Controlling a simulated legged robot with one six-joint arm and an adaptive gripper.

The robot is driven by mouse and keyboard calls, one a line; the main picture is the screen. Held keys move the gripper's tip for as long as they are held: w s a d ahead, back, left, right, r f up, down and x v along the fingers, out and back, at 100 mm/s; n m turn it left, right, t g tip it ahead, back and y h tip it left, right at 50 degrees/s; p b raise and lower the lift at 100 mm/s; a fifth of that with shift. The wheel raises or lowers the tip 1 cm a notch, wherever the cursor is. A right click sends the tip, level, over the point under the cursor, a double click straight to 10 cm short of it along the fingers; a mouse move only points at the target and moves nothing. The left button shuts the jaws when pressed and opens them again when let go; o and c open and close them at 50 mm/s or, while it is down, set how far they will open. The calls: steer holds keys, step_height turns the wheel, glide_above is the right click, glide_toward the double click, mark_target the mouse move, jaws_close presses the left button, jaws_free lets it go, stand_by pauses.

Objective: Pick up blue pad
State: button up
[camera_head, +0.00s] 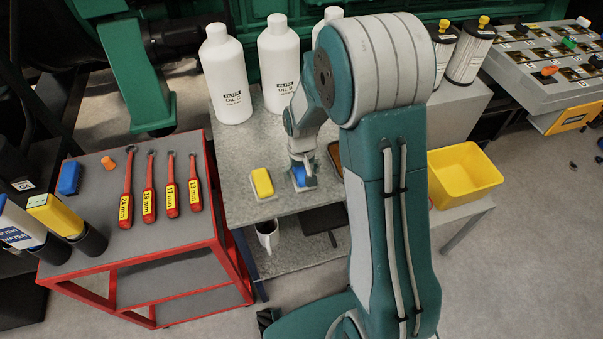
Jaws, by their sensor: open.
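A blue pad (311,178) sits near the front edge of the grey table (235,205), to the right of a yellow pad (262,183). My gripper (302,170) is right at the blue pad, reaching down from above, and covers part of it. The gripper is open. Its fingertips are small here, and I cannot tell whether they touch the pad. A second blue block (69,178) lies at the left end of the red cart's top.
White oil bottles (227,80) stand at the back of the table. The red cart (215,190) on the left carries several red wrenches (148,195) and an orange piece (108,163). A yellow bin (464,175) is at right.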

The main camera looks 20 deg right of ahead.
steer(key=shift+c, duration=0.3)
steer(key=c, duration=1)
steer(key=shift+r, duration=0.6)
steer(key=s+r, duration=0.1)
steer(key=r, duration=0.1)
steer(key=s+r, duration=0.2)
steer(key=r, duration=0.1)
steer(key=s+r, duration=0.1)
steer(key=r, duration=0.1)
steer(key=shift+s+r, duration=0.15)
steer(key=s+r, duration=0.1)
steer(key=s, duration=0.2)
steer(key=s+r, duration=0.2)
steer(key=s, duration=0.1)
steer(key=s+r, duration=0.1)
steer(key=s, duration=0.2)
steer(key=shift+s+r, duration=0.3)
steer(key=shift+s, duration=0.1)
